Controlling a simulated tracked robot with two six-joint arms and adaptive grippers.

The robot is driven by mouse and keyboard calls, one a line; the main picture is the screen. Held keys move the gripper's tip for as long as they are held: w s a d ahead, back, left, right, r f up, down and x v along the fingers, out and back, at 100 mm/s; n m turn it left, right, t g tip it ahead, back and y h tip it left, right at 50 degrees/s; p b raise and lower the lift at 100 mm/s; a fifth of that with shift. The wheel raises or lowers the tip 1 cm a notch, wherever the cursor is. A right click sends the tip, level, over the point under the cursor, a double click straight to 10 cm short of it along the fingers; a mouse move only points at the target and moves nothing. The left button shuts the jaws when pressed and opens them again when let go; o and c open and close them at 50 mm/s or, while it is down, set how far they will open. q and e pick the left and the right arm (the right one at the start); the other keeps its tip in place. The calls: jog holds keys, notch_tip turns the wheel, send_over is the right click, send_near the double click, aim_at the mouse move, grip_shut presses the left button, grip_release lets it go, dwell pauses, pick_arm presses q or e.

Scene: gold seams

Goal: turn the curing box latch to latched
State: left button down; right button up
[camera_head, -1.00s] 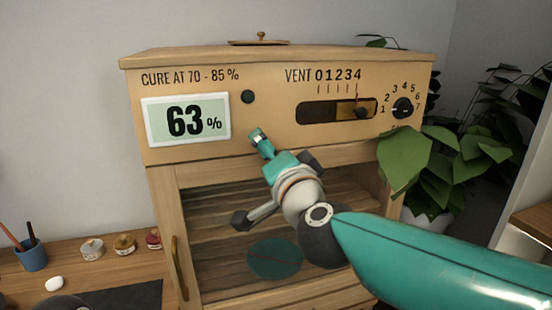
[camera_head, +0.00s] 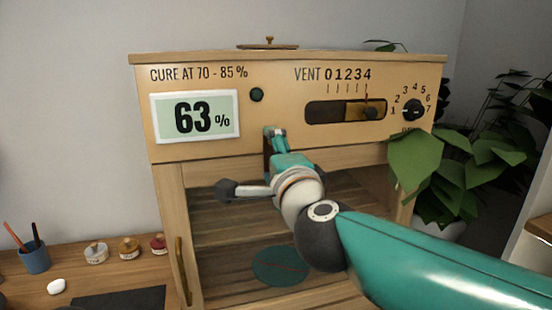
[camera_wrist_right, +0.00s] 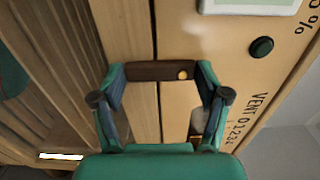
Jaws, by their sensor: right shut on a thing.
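The curing box (camera_head: 220,150) is a wooden cabinet with a glazed front. Its latch is a dark brown bar on the seam below the control panel, partly hidden behind my gripper in the head view (camera_head: 267,146). In the right wrist view the latch (camera_wrist_right: 150,71) shows with a brass pivot, lying across the seam between panel and door frame. It stands about upright on the box. My right gripper (camera_head: 276,133) is shut on it; in the wrist view the fingers (camera_wrist_right: 160,72) press its two ends. My left gripper is out of view.
The panel carries a humidity display (camera_head: 195,117) reading 63%, a dark green round lamp (camera_head: 256,95), a vent slider (camera_head: 371,114) near 4 and a dial (camera_head: 413,110). A leafy plant (camera_head: 425,160) stands at right. Small jars (camera_head: 129,248) and a cup (camera_head: 34,257) stand at left.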

jog(key=shift+w+d+f, duration=0.1)
jog(key=shift+f, duration=0.15)
jog(key=o, duration=1.2)
jog(key=shift+d, duration=0.15)
jog(key=shift+c, duration=0.2)
jog(key=shift+r, duration=0.1)
jog(key=v, duration=1.2)
